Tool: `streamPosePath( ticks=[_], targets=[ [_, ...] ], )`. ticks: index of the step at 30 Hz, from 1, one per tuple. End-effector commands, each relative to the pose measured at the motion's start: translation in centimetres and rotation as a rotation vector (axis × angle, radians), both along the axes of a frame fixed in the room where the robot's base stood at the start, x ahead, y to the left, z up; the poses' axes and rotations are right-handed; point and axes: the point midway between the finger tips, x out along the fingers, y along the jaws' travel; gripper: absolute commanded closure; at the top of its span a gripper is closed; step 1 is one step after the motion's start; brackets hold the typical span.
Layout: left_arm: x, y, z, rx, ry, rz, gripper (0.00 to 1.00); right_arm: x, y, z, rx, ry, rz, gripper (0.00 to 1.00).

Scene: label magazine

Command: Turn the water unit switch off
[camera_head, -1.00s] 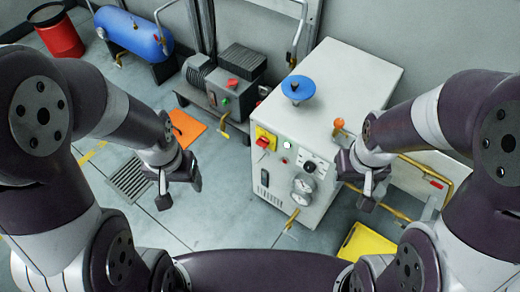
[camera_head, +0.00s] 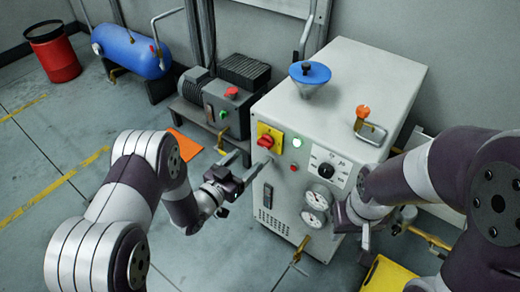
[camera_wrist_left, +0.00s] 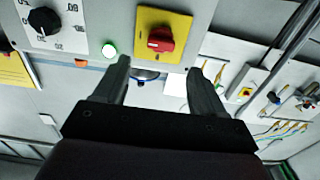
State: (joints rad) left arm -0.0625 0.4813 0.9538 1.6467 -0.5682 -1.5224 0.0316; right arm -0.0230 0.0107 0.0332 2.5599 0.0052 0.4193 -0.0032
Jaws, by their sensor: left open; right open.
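The water unit (camera_head: 375,75) is a pale grey cabinet. Its switch is a red rotary knob (camera_head: 268,138) on a yellow plate (camera_head: 272,131) at the front face's upper left. In the left wrist view the red knob (camera_wrist_left: 161,40) shows just beyond and between the fingertips. My left gripper (camera_head: 251,160) is open and empty, its fingers pointing at the front panel just below the knob, apparently apart from it. A green lamp (camera_head: 297,142) beside the plate looks lit. My right gripper (camera_head: 356,232) is open and empty by the cabinet's lower right front.
Gauges (camera_head: 315,200), a black dial (camera_head: 326,170) and a yellow-handled valve (camera_head: 300,250) sit on the front. A grey motor unit (camera_head: 215,95) stands left.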

Motion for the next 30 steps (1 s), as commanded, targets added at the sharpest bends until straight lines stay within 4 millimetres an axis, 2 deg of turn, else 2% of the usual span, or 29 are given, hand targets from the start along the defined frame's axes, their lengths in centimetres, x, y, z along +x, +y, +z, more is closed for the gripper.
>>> streamPosePath(
  ticks=[1,4,9,13,20,21,23,24,26,30],
  targets=[
    [1.0,-0.9,-0.4,0.000,-0.004,-0.004,0.30,0.0,0.0,-0.7,0.000,0.000,0.000,0.57],
    [3.1,-2.3,-0.4,0.000,-0.002,-0.002,0.30,0.0,0.0,-1.3,0.000,0.000,0.000,0.57],
    [5.5,-4.0,-0.2,0.000,0.000,-0.001,0.30,0.0,0.0,-2.0,0.000,0.000,0.000,0.57],
    [6.3,-4.5,-0.1,0.001,0.002,0.001,0.30,0.0,0.0,-2.1,0.000,0.000,0.000,0.57],
    [6.4,-4.6,0.0,0.000,0.002,0.002,0.30,0.0,0.0,-2.0,0.000,0.000,0.000,0.57],
    [6.4,-4.6,0.0,0.000,0.002,0.002,0.36,0.0,0.0,-2.0,0.000,0.000,0.000,0.57],
    [6.4,-4.6,0.0,0.000,0.002,0.002,0.56,0.0,0.0,-2.0,0.000,0.000,0.000,0.57],
    [6.4,-4.6,0.0,0.000,0.002,0.002,0.69,0.0,0.0,-2.0,0.000,0.000,0.000,0.57],
    [6.4,-4.6,0.0,0.000,0.002,0.002,0.86,0.0,0.0,-2.0,0.000,0.000,0.000,0.57],
    [6.4,-4.6,0.0,0.000,0.003,0.002,0.86,0.0,0.0,-2.0,0.000,0.000,0.000,0.57]
  ],
)
